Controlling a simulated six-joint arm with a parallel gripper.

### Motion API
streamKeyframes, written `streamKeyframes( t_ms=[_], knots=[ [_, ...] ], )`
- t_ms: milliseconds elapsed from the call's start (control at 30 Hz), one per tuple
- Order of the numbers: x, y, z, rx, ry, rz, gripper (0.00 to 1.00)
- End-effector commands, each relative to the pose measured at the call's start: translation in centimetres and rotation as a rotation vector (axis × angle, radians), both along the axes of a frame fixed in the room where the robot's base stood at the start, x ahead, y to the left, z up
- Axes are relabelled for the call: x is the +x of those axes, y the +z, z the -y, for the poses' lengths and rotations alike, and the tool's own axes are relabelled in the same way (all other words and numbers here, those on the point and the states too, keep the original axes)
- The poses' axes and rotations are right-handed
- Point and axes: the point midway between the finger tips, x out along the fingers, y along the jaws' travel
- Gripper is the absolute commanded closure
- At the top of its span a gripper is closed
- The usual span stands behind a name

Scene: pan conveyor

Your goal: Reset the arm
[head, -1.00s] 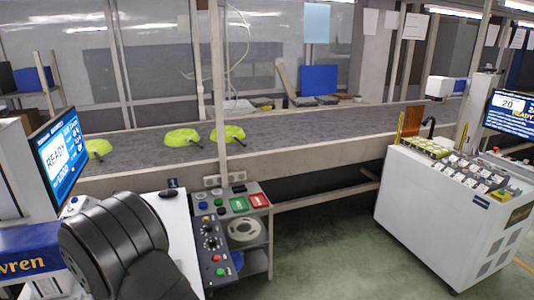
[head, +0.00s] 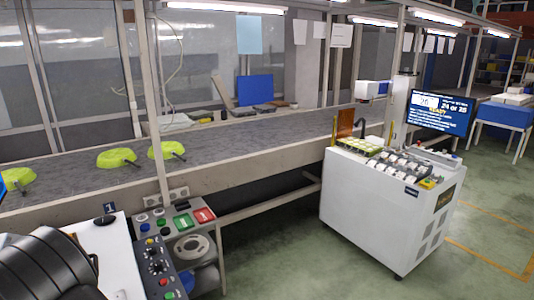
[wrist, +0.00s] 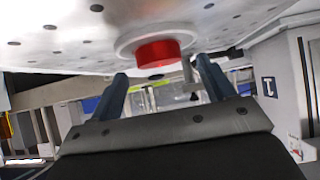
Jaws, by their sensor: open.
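My gripper (wrist: 160,68) shows in the wrist view, with two blue-grey fingers spread apart and nothing visible between them. A round red piece (wrist: 158,52) in a white ring sits on a pale surface with dark holes, just beyond the fingertips; I cannot tell whether they touch it. In the head view only a dark part of my arm (head: 45,270) shows at the lower left; the gripper is out of that picture. Green pans lie on the grey conveyor (head: 260,143): one at the left (head: 17,174), another (head: 117,157), and a third (head: 166,150) by the post.
A control panel (head: 160,262) with coloured buttons stands beside my arm. A white cabinet (head: 365,210) with a tray of small parts and a screen (head: 440,112) stands at the right. The green floor (head: 290,260) between them is clear.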

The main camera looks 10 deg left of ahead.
Motion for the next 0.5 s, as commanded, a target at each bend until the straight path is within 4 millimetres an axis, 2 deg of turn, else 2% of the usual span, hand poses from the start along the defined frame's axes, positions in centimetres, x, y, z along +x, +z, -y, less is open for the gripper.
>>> streamKeyframes(
  t_ms=[500],
  knots=[
    [-5.2,5.6,5.0,0.003,0.002,0.001,0.25]
  ],
)
